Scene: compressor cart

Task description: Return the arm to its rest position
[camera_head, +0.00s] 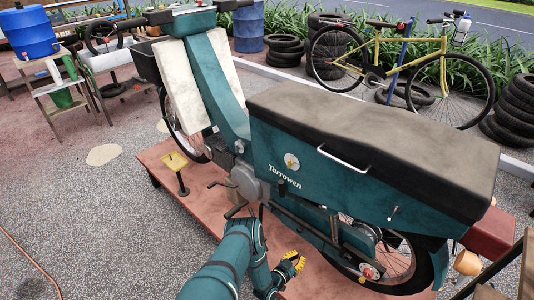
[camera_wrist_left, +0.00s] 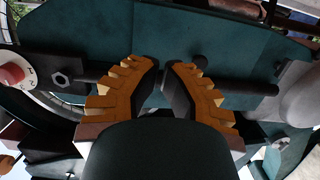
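My left arm (camera_head: 232,262) reaches in from the bottom of the head view, low beside the teal motorbike. My left gripper (camera_head: 293,262) has yellow ribbed fingers and is near the bike's lower side, by the rear wheel. In the left wrist view the fingers (camera_wrist_left: 166,66) point at the bike's teal side panel (camera_wrist_left: 240,45), with a narrow gap between the tips and nothing held. A dark rod (camera_wrist_left: 235,86) runs behind the tips; contact cannot be told. My right gripper is out of view.
The teal motorbike (camera_head: 300,178) stands on a reddish platform (camera_head: 165,165). A red round knob (camera_wrist_left: 12,75) shows at left in the wrist view. Grey gravel floor (camera_head: 90,215) lies open at left.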

